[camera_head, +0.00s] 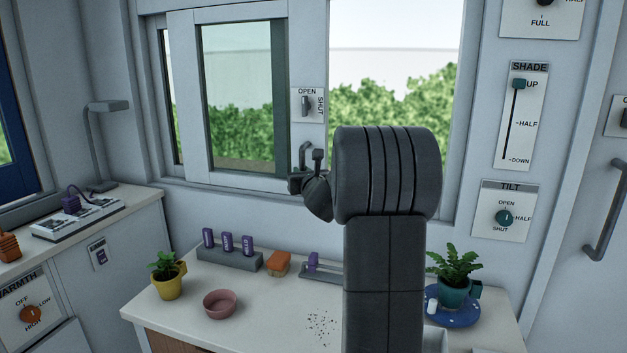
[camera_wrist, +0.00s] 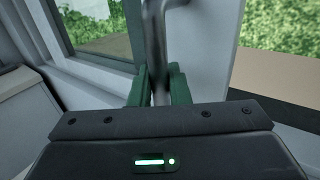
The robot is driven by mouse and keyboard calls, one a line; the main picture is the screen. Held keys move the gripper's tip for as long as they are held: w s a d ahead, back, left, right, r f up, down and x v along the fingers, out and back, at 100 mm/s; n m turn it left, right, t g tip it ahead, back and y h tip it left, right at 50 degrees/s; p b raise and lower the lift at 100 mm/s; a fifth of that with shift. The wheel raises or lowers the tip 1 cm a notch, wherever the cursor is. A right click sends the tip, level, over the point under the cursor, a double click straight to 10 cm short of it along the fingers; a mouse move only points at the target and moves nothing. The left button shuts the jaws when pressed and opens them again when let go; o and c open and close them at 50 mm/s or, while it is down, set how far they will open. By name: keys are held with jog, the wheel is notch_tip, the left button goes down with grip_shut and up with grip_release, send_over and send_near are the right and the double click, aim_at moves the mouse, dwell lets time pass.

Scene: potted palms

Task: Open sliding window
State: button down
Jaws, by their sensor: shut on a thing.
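The sliding window's pane (camera_head: 308,60) has a pale frame and stands over the left part of the window opening. A grey upright bar handle (camera_head: 305,150) is on its right stile, and it also shows in the wrist view (camera_wrist: 154,35). My gripper (camera_wrist: 158,88) is shut on the handle, with one green finger on each side of the bar. In the head view my gripper (camera_head: 304,180) is partly hidden by my arm. A latch lever (camera_head: 305,104) above the handle stands upright, toward OPEN. The handle's lower end is hidden by my gripper.
The right part of the opening shows bright hedge, with no pane frame across it. Below, the counter (camera_head: 190,325) holds a yellow pot (camera_head: 168,285), a pink bowl (camera_head: 221,304), a purple-block rack (camera_head: 215,255) and a teal pot (camera_head: 455,293). SHADE (camera_head: 522,115) and TILT (camera_head: 504,212) panels are at right.

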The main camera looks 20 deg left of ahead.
jog(key=shift+a, duration=0.1)
jog(key=c, duration=1.4)
grip_release()
jog(key=shift+c, duration=0.2)
jog(key=b+v, duration=0.1)
jog(key=v, duration=1.2)
jog(key=shift+s+d, duration=0.25)
jog(key=shift+s, duration=0.1)
jog(key=p+x, duration=0.1)
jog(key=x, duration=1.3)
jog(key=shift+d, duration=0.1)
